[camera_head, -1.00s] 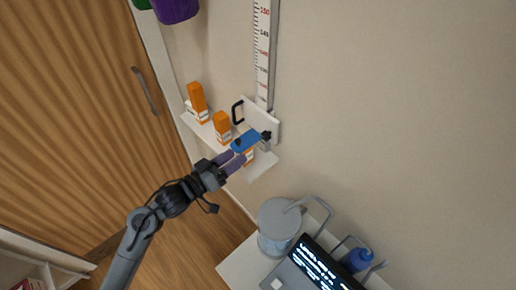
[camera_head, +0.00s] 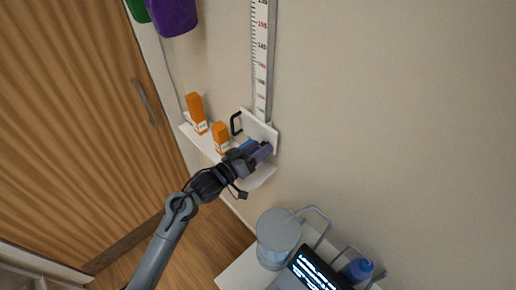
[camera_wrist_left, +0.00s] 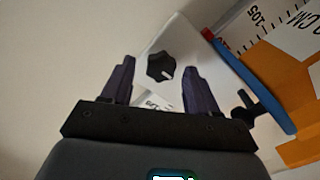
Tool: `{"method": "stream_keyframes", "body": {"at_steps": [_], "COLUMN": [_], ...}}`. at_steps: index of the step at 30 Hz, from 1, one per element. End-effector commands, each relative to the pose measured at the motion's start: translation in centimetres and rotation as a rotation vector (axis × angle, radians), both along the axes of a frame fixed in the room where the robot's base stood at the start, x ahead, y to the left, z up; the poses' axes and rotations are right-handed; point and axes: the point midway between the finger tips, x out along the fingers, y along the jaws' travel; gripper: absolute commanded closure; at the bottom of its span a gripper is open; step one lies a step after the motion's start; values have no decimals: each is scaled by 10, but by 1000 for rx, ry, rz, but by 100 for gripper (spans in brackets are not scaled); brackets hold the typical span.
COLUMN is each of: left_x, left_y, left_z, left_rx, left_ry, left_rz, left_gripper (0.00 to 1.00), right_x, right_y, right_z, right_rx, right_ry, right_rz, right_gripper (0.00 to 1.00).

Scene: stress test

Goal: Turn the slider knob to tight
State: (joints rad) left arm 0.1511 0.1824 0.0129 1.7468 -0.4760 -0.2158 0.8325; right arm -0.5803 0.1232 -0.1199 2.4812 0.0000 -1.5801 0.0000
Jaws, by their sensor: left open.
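The slider is a white plate (camera_head: 258,128) on the wall-mounted height ruler (camera_head: 262,60), with a black handle on its left side. In the left wrist view its black lobed knob (camera_wrist_left: 161,68) shows on the white face, with a white mark on its right part. A printed label below the knob is partly hidden, so I cannot read the setting. My left gripper (camera_head: 265,150) is at the slider's lower end, open. Its two purple fingers stand on either side of the knob, apart from it in the picture. My right gripper is not in view.
A white shelf (camera_head: 202,142) below the slider holds orange-and-white boxes (camera_head: 196,112). A blue bar (camera_wrist_left: 258,88) lies right of the fingers. Lower right are a clear cylindrical container (camera_head: 278,240), a dark screen (camera_head: 318,270) and a blue bottle (camera_head: 356,270). The right wall is bare.

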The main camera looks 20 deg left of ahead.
Motion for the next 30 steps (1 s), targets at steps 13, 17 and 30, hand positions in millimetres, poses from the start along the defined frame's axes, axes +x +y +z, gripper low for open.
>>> {"method": "stream_keyframes", "body": {"at_steps": [13,17,30], "left_x": [1,1,1], "left_y": [0,0,0], "left_z": [0,0,1], "left_rx": [0,0,50], "left_ry": [0,0,-23], "left_rz": [0,0,0], "left_gripper": [64,84,97], "right_x": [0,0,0], "right_y": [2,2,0], "right_z": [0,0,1], "right_rx": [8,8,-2], "right_ry": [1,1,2], "right_rz": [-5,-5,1], "right_gripper": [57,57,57]}}
